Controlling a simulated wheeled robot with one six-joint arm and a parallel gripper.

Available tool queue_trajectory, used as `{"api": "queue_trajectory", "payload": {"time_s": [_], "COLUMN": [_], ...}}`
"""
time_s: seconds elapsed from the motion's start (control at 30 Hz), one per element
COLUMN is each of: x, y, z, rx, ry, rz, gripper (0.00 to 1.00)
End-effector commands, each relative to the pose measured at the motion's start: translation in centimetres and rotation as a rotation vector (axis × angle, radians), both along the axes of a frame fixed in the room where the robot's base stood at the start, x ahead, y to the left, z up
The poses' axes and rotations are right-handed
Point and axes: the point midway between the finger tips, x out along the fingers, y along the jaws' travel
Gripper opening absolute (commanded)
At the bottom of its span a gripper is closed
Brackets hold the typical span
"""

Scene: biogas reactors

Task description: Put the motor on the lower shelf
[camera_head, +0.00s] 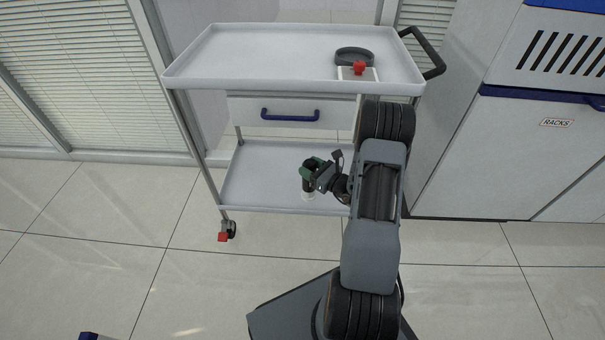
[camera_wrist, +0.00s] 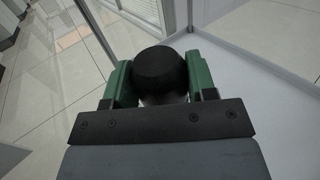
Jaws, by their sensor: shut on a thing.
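The motor, with a black round top and a pale lower end, is in my gripper; it shows in the head view (camera_head: 308,188) and in the wrist view (camera_wrist: 161,70). My gripper (camera_head: 312,171) has green fingers, shut on the motor from both sides. In the wrist view the fingers (camera_wrist: 160,82) flank the black top. The lower shelf (camera_head: 265,165) of the white cart is behind and around the motor in the head view. The motor looks upright near the shelf's front edge. I cannot tell whether its base touches the shelf.
The cart's top tray (camera_head: 270,55) holds a dark ring (camera_head: 354,57) and a small red thing (camera_head: 359,68). A drawer with a blue handle (camera_head: 290,115) hangs above the lower shelf. A cabinet marked RACKS (camera_head: 540,150) stands at right. The shelf's left part is clear.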

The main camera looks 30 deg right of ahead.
Motion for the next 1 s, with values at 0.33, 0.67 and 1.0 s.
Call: {"api": "queue_trajectory", "payload": {"time_s": [0.33, 0.67, 1.0], "x": [5.7, 7.9, 8.9], "y": [-1.1, -1.6, -1.8], "z": [-4.2, -6.6, -8.9], "rx": [0.001, 0.001, 0.0], "ry": [-0.002, -0.003, -0.001], "rz": [0.003, 0.003, 0.003], "gripper": [0.0, 0.0, 0.0]}}
